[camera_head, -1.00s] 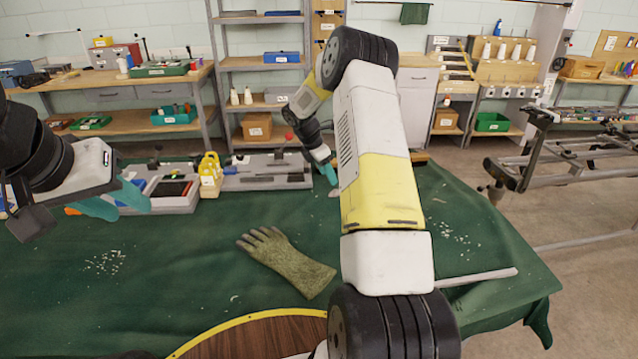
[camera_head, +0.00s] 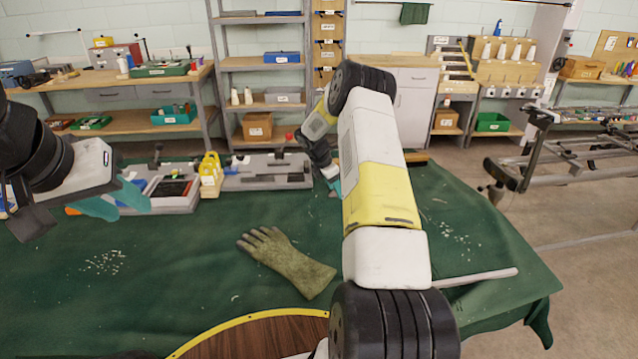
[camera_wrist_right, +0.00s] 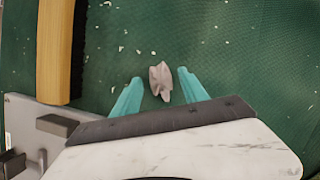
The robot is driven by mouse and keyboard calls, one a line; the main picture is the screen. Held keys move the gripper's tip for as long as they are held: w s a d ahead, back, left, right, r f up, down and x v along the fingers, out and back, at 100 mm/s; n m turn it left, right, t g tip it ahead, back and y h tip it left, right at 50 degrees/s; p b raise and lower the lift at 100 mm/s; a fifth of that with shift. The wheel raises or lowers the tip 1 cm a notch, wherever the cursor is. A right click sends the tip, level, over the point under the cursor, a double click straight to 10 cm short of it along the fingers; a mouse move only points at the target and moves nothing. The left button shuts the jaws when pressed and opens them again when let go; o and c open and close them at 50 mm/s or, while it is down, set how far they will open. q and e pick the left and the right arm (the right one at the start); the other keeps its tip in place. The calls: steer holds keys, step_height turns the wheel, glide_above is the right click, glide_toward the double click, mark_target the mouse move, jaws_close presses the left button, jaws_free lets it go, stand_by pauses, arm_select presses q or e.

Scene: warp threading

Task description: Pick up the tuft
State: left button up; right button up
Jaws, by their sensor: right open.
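The tuft (camera_wrist_right: 160,80) is a small greyish-pink clump on the green cloth in the right wrist view. My right gripper (camera_wrist_right: 158,92) is open, its two teal fingers on either side of the tuft's lower part in that view, with gaps on both sides. I cannot tell how high the fingers are above the cloth. In the head view my right gripper (camera_head: 335,180) is at the far part of the table, partly hidden by my arm, and the tuft is not visible there. My left gripper (camera_head: 122,200) has its teal fingers apart and empty over the left of the table.
A wooden-backed brush (camera_wrist_right: 55,50) with black bristles lies left of the tuft. A grey fixture (camera_head: 267,172) and a yellow bottle (camera_head: 209,176) stand at the back. A work glove (camera_head: 287,262) lies mid-table. Pale scraps dot the cloth.

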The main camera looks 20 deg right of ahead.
jaws_close()
steer(key=shift+r, duration=0.15)
